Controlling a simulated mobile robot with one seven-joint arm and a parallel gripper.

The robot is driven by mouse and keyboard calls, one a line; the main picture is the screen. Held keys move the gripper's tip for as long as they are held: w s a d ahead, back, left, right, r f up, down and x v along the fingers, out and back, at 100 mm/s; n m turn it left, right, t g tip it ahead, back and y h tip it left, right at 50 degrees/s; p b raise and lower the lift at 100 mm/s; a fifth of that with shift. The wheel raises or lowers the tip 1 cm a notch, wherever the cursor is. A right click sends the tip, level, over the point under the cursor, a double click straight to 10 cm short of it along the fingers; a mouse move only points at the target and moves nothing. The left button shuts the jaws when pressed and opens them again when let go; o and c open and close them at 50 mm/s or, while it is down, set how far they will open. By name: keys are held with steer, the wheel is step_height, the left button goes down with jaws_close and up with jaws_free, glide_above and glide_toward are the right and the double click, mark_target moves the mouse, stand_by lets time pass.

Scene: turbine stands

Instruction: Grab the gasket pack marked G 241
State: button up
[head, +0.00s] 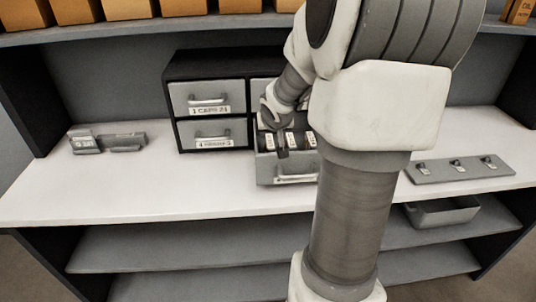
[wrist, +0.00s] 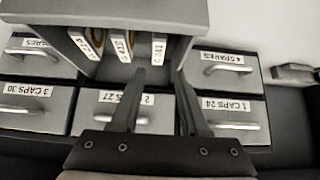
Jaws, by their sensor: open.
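An open drawer (head: 288,179) holds three gasket packs with white labels; it also shows in the wrist view (wrist: 150,12). In the wrist view the left pack (wrist: 86,42) seems to read G 214, the middle pack (wrist: 122,46) G 412. The right pack (wrist: 158,48) ends in 41; its first digit is unclear, 2 or 3. My gripper (wrist: 161,76) is open and empty, its fingertips just short of the right pack and roughly in line with it. In the head view my arm partly hides the drawer and the packs.
A grey block with a card (head: 86,143), seemingly reading G 241, stands on the bench at left beside a low grey holder (head: 124,142). Closed labelled drawers (head: 207,98) surround the open one. A plate with several small fittings (head: 459,168) lies at right. The bench front left is clear.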

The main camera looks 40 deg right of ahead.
mark_target(269, 141)
steer(key=b+x, duration=0.3)
steer(key=x, duration=0.6)
steer(key=shift+b, duration=0.35)
steer(key=shift+b+x, duration=0.8)
steer(key=shift+x, duration=1.85)
steer(key=shift+s+d, duration=0.15)
jaws_close()
